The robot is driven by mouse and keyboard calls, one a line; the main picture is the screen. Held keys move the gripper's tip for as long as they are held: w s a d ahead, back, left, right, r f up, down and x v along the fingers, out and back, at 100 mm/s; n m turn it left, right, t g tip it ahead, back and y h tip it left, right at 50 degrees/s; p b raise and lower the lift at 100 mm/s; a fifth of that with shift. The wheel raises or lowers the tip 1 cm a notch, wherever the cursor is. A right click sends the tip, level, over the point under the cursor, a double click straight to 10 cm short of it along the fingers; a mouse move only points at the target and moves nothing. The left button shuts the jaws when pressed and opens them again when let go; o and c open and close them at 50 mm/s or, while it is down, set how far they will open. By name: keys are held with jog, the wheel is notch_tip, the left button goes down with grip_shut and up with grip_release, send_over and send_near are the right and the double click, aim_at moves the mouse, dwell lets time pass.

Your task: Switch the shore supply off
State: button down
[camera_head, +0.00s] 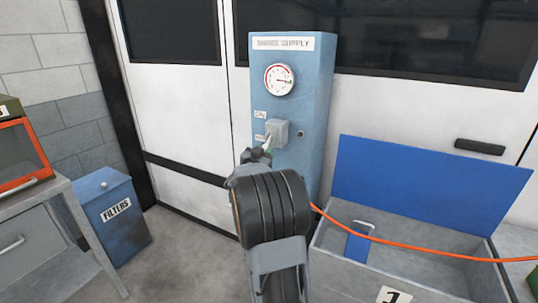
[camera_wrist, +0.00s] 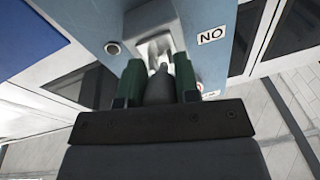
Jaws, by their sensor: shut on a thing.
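The shore supply cabinet (camera_head: 315,110) is a tall blue box against the white wall, with a round gauge (camera_head: 279,79) near its top. A grey switch housing (camera_head: 279,132) sits on its front; it also shows in the wrist view (camera_wrist: 153,47). Two small labels sit left of it in the head view; the lower one (camera_head: 260,137) reads ON, shown upside down in the wrist view (camera_wrist: 212,36). My gripper (camera_head: 263,151) is at the housing's lower left. Its green fingers are shut on the grey switch lever (camera_wrist: 159,88). The lever's exact angle is partly hidden.
An open grey crate (camera_head: 320,262) with a raised blue lid (camera_head: 430,185) stands at the right. An orange hose (camera_head: 400,243) runs across it. A blue FILTERS bin (camera_head: 118,215) and a grey bench (camera_head: 40,225) stand at the left, with clear floor between.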

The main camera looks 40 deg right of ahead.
jog(key=c, duration=0.8)
grip_release()
jog(key=shift+c, duration=0.2)
jog(key=b+v, duration=0.1)
jog(key=v, duration=1.2)
jog(key=shift+a, duration=0.35)
jog(key=shift+s+f, duration=0.1)
jog(key=shift+s, duration=0.05)
